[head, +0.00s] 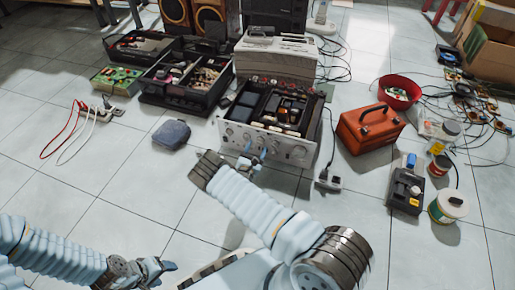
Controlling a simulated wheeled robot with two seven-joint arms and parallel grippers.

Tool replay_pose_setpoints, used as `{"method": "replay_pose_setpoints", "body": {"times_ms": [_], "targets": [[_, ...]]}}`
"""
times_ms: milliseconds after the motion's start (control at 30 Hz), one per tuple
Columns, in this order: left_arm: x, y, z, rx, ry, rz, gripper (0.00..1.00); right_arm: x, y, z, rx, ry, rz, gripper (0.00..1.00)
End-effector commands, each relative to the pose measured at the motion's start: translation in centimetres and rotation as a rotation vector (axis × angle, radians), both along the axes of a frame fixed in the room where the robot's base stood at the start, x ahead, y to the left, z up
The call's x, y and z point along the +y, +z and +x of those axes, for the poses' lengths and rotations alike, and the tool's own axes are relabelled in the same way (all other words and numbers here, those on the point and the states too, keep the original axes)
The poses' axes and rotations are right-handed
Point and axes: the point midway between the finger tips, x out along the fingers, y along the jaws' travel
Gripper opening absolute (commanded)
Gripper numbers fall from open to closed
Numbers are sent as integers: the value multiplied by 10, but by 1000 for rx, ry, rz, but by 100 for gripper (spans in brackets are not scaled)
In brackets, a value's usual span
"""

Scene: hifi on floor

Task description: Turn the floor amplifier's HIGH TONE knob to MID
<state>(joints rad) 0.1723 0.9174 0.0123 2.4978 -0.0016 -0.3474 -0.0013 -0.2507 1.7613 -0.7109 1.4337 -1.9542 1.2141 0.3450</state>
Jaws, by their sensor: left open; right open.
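The floor amplifier (313,149) sits on the tiles in the middle of the head view. Its lid is off, its inside shows, and its silver front panel with several round knobs faces me. The labels are too small to read, so I cannot tell which knob is HIGH TONE or where it points. My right gripper (254,156) is open right at the front panel, overlapping its lower middle. I cannot tell whether its fingers touch or straddle a knob. My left gripper (157,268) is open and empty, low over the floor at the bottom left, well away from the amplifier.
A dark pouch (171,134) lies near the amplifier.

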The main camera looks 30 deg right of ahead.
Motion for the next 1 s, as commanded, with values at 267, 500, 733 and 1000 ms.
{"method": "replay_pose_setpoints", "body": {"times_ms": [267,500,733,1000], "targets": [[0,-3,0,-1,0,0,59,-13,0,10,1,-1,0,59],[0,-3,0,-1,0,0,59,-13,0,10,1,-1,0,52],[0,-3,0,-1,0,0,59,-13,0,10,1,-1,0,16],[0,-3,0,-1,0,0,59,-13,0,10,-6,-2,6,3]]}}
